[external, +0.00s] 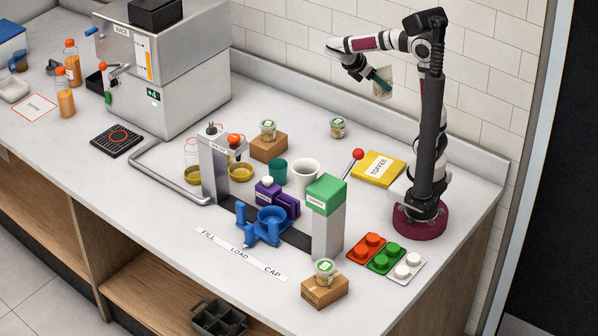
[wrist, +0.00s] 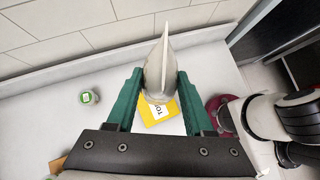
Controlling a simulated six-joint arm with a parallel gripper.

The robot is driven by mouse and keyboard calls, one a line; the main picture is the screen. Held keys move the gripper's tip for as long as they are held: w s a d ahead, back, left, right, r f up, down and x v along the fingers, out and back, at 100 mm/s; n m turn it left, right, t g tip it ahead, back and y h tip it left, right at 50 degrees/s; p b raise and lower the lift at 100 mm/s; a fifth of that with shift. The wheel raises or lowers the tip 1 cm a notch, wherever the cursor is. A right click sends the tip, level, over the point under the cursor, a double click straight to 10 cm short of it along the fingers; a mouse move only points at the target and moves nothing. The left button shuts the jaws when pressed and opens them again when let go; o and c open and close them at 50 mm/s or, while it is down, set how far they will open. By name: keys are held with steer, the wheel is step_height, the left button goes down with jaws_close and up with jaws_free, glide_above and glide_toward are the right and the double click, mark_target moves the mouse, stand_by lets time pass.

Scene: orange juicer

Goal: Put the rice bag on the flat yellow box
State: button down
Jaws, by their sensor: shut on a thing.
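The rice bag (external: 383,79) is a small pale bag held in my gripper (external: 374,80), high above the counter near the back wall. In the wrist view the bag (wrist: 157,68) is edge-on between the two green fingers of my gripper (wrist: 160,88), which are shut on it. The flat yellow box (external: 379,168), labelled TOFFEE, lies on the counter in front of the wall, left of my arm's base. In the wrist view the yellow box (wrist: 160,116) shows below and beyond the bag, partly hidden by it. The bag and the box are well apart.
A small lidded cup (external: 337,128) stands left of the yellow box; it also shows in the wrist view (wrist: 88,97). A red-knobbed lever (external: 358,154) and a green-topped post (external: 326,193) stand in front of the box. Red, green and white button plates (external: 386,258) lie near the front.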

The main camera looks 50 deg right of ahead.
glide_above(375, 168)
steer(key=f, duration=2.6)
steer(key=shift+s, duration=0.2)
steer(key=shift+f, duration=0.1)
steer(key=shift+c, duration=1.4)
jaws_free()
steer(key=shift+f, duration=0.1)
steer(key=shift+w+r, duration=0.1)
steer(key=shift+r, duration=0.25)
steer(key=v, duration=1.1)
steer(key=s+a+r+m+t+y, duration=0.1)
steer(key=s+a+r+m+y, duration=0.3)
steer(key=s+m, duration=0.3)
steer(key=s+a+r+m+t+y, duration=0.2)
steer(key=s+a+r+m+y, duration=0.2)
steer(key=m, duration=0.8)
steer(key=s+y, duration=0.2)
steer(key=s, duration=0.1)
steer(key=shift+r, duration=0.25)
